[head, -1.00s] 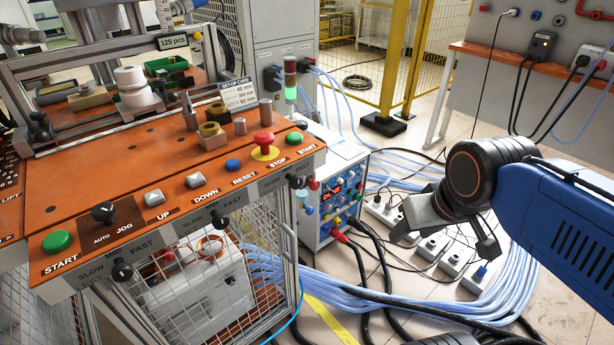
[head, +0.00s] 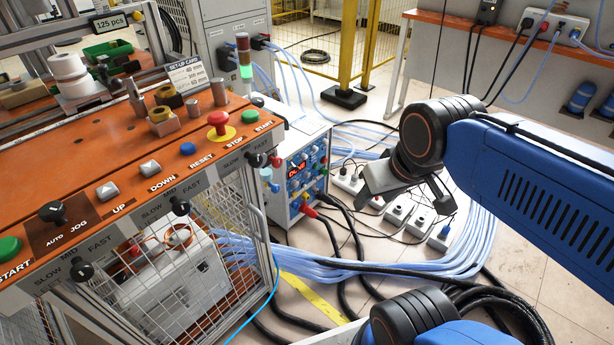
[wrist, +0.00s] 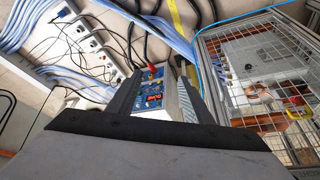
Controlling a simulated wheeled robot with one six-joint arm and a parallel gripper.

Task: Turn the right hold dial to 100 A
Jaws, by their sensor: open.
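The induction heater (head: 318,131) is a white box on the floor beside the orange-topped machine. Its blue front panel (head: 304,173) carries a red lit display and several small knobs. The right hold dial cannot be told apart from the other knobs at this size, and its setting cannot be read. My gripper (head: 408,198) is open and empty, in the air to the right of the heater in the head view, apart from it. In the wrist view the panel (wrist: 152,98) shows between the open fingers (wrist: 160,78), upside down and partly cut off by the gripper body.
The machine's control console (head: 130,185) with buttons and a wire cage (head: 210,270) stands left of the heater. Thick black cables and a red plug (head: 308,211) come from the heater's front. Blue cable bundles (head: 390,268) and white socket blocks (head: 398,212) lie on the floor.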

